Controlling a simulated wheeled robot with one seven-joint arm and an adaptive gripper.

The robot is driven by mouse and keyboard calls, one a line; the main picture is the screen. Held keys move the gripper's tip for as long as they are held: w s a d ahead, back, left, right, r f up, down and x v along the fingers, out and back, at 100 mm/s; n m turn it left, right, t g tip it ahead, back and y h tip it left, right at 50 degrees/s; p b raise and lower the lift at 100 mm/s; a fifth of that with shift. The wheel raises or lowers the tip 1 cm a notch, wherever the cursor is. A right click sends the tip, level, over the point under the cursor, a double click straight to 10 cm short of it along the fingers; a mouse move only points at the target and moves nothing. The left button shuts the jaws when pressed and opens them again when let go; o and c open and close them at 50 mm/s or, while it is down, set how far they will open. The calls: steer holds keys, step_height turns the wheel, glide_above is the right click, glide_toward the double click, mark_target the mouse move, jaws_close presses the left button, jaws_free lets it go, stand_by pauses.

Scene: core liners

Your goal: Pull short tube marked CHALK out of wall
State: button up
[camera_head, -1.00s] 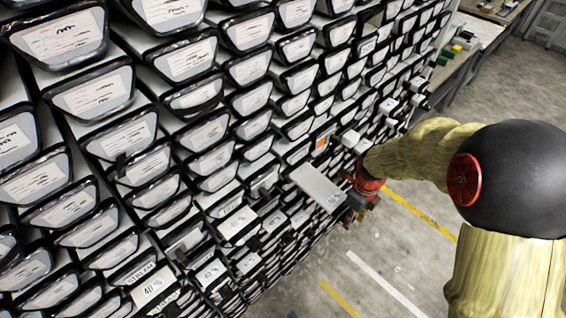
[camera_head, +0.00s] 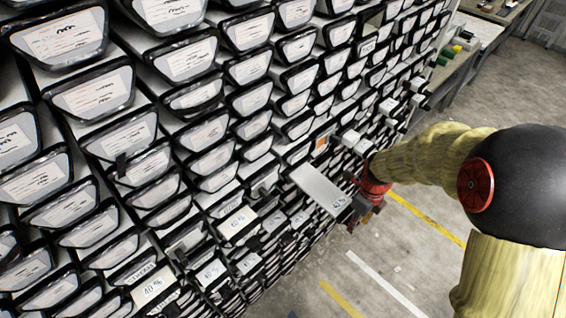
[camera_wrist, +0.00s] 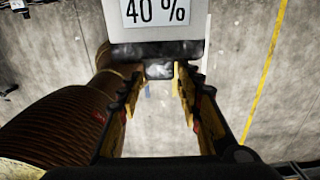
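A light grey tube (camera_head: 318,186) sticks well out of the wall of tubes in the head view. Its end label reads "40 %" and also shows in the wrist view (camera_wrist: 156,11). I cannot read the word CHALK on any tube. My gripper (camera_wrist: 159,72) is at the outer end of this tube, with a finger on each side of its small dark tab (camera_wrist: 159,69). In the head view my gripper is partly hidden behind the tube's end.
The wall (camera_head: 205,130) holds many dark-rimmed tubes with white labels. Several smaller white blocks (camera_head: 388,106) jut out further along it. A bench (camera_head: 470,50) with coloured items stands at the back right. The concrete floor (camera_head: 400,260) right of the wall is clear.

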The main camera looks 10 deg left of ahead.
steer(key=o, duration=0.3)
steer(key=shift+o, duration=0.2)
steer(key=shift+s+f, duration=0.1)
steer(key=shift+s, duration=0.05)
step_height(320, 180, up, 12)
steer(key=s+d+f+n+t+b, duration=0.1)
steer(key=s+f+n+t+b, duration=0.1)
steer(key=s+n+b, duration=0.6)
steer(key=s+d+f+n+t+b, duration=0.2)
steer(key=s+f+n+b, duration=0.3)
steer(key=n+b, duration=1)
steer(key=s+n+t, duration=0.1)
steer(key=s+n, duration=0.1)
steer(key=s, duration=0.1)
steer(key=shift+s+n+t+b, duration=0.3)
steer(key=shift+s+n, duration=0.1)
